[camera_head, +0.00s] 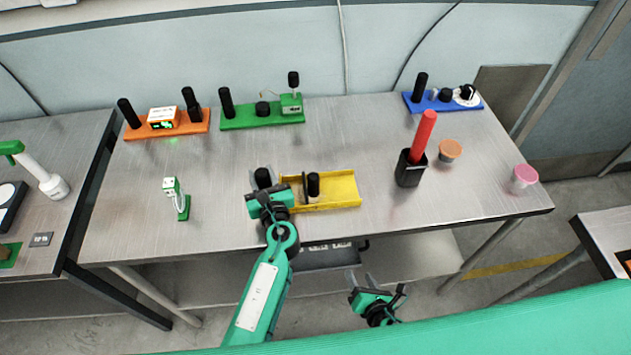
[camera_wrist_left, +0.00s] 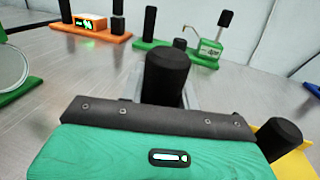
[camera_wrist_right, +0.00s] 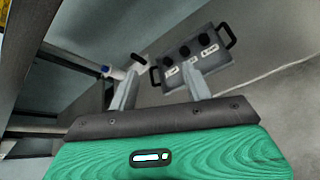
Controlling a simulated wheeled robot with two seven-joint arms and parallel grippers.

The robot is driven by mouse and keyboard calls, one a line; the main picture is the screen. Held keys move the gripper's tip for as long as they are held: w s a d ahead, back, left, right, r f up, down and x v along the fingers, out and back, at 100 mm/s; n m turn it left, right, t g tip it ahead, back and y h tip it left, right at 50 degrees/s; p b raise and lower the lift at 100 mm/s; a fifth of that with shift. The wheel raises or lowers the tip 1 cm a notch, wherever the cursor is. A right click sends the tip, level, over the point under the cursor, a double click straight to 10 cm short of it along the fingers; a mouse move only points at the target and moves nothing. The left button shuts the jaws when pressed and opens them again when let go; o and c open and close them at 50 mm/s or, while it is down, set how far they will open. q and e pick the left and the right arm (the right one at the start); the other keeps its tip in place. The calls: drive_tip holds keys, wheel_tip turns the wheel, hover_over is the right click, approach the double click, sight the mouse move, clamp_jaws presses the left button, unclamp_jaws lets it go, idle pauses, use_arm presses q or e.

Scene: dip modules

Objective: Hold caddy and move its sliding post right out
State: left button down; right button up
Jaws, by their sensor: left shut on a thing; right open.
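The yellow caddy (camera_head: 335,202) lies on the metal table near its front edge, and its edge shows at the lower right of the left wrist view (camera_wrist_left: 298,165). A black post (camera_head: 313,184) stands upright on it near the middle. Another black post (camera_head: 263,177) stands at its left end; its base is hidden. My left gripper (camera_head: 264,188) is shut on this left post, which also shows between the fingers in the left wrist view (camera_wrist_left: 167,75). My right gripper (camera_head: 364,280) is open and empty, in front of the table's front edge and apart from the caddy.
Orange (camera_head: 180,128), green (camera_head: 262,117) and blue (camera_head: 430,107) modules stand along the back. A black cup (camera_head: 409,170) with a red stick stands right of the caddy, near orange (camera_head: 450,149) and pink (camera_head: 525,175) tubs. A small green-and-white device (camera_head: 182,203) stands left.

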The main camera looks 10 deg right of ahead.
drive_tip(key=w+a+r+n+t+y, duration=0.15)
drive_tip(key=r+n, duration=0.25)
drive_tip(key=r, duration=0.4)
drive_tip(key=w+a+r+n+t, duration=0.2)
drive_tip(key=r+n, duration=0.2)
drive_tip(key=r, duration=0.4)
drive_tip(key=t, duration=0.2)
approach(315, 183)
drive_tip(key=shift+m+g+y, duration=0.25)
drive_tip(key=shift+m, duration=0.15)
drive_tip(key=x, duration=1)
drive_tip(key=shift+w+d+r, duration=0.1)
drive_tip(key=shift+d+r, duration=0.05)
drive_tip(key=shift+d, duration=0.05)
